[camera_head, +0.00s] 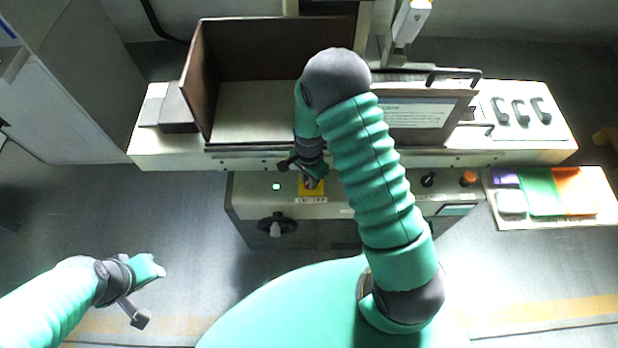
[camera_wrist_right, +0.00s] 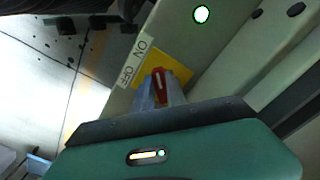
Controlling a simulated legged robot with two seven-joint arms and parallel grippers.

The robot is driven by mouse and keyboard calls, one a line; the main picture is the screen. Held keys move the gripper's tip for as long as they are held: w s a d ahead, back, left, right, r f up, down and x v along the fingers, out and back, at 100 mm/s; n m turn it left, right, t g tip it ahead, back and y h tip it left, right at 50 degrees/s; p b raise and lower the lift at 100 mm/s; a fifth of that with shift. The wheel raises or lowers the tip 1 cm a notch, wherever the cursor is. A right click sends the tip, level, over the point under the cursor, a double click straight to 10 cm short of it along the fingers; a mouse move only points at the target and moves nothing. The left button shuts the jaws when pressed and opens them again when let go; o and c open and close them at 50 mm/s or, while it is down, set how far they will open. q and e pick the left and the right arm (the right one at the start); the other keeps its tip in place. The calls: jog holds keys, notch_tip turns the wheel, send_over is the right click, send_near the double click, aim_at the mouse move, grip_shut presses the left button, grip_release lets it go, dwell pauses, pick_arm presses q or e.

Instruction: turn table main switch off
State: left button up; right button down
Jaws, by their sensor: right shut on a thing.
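The main switch is a red handle (camera_wrist_right: 159,84) on a yellow plate (camera_wrist_right: 181,58), beside a white ON/OFF label (camera_wrist_right: 133,62). In the head view the yellow plate (camera_head: 318,188) sits on the sloped front panel of the machine, with the label (camera_head: 311,200) below it. My right gripper (camera_head: 311,182) reaches down to the plate and is shut on the red handle; both fingers (camera_wrist_right: 160,90) show around it in the right wrist view. Which marking the handle points to is unclear. My left gripper (camera_head: 157,269) hangs over the floor at the lower left, far from the panel; its jaw opening is unclear.
A green lamp (camera_head: 276,186) glows left of the switch. A black rotary switch (camera_head: 277,226) is below left. A black knob (camera_head: 428,180) and an orange button (camera_head: 468,178) are right. Clamps (camera_head: 520,112) lie on the worktop; a coloured-card board (camera_head: 557,218) is at right.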

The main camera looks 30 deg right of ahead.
jog(key=shift+w+d+r, duration=0.1)
jog(key=shift+w+d, duration=0.05)
jog(key=shift+d+n, duration=0.15)
jog(key=shift+n, duration=0.45)
jog(key=shift+r+n, duration=0.1)
jog(key=shift+n, duration=1.1)
jog(key=n, duration=0.4)
jog(key=shift+d+n+p, duration=0.1)
jog(key=shift+n+p, duration=0.2)
jog(key=n, duration=0.4)
jog(key=shift+d, duration=0.1)
jog(key=shift+n+p, duration=0.45)
jog(key=shift+n, duration=1.55)
